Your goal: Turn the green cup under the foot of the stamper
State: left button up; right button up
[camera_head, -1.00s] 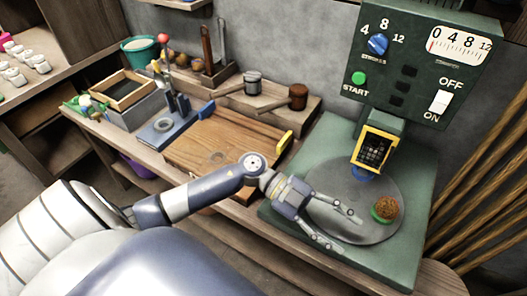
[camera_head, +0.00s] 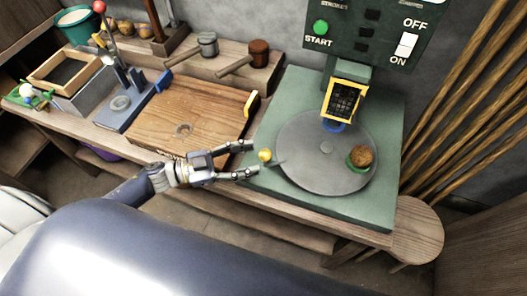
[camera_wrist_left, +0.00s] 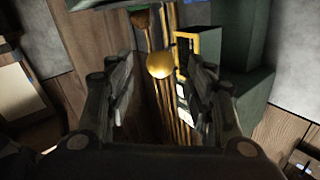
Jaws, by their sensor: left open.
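The green cup (camera_head: 359,158), filled with a brown, crumbly heap, stands on the right side of the round grey turntable (camera_head: 310,175). The stamper's green machine (camera_head: 372,38) rises behind. Its yellow-framed guard (camera_head: 344,100) hangs over the back of the turntable, with a blue part (camera_head: 334,126) below, left of the cup. A yellow knob (camera_head: 264,155) on a short lever sticks out at the turntable's left edge. My left gripper (camera_head: 247,160) is open and empty, just left of the knob. In the left wrist view the knob (camera_wrist_left: 159,65) shows ahead between the fingers.
A wooden board (camera_head: 185,115) with a yellow end piece lies left of the green base plate (camera_head: 290,92). Mallets (camera_head: 240,62) lie behind it. A lever press (camera_head: 120,95) stands farther left. Bamboo poles (camera_head: 470,110) lean at the right.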

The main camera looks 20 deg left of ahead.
aim_at(264, 155)
pick_arm(q)
jog(key=x, duration=0.5)
jog(key=shift+p, duration=0.3)
grip_shut()
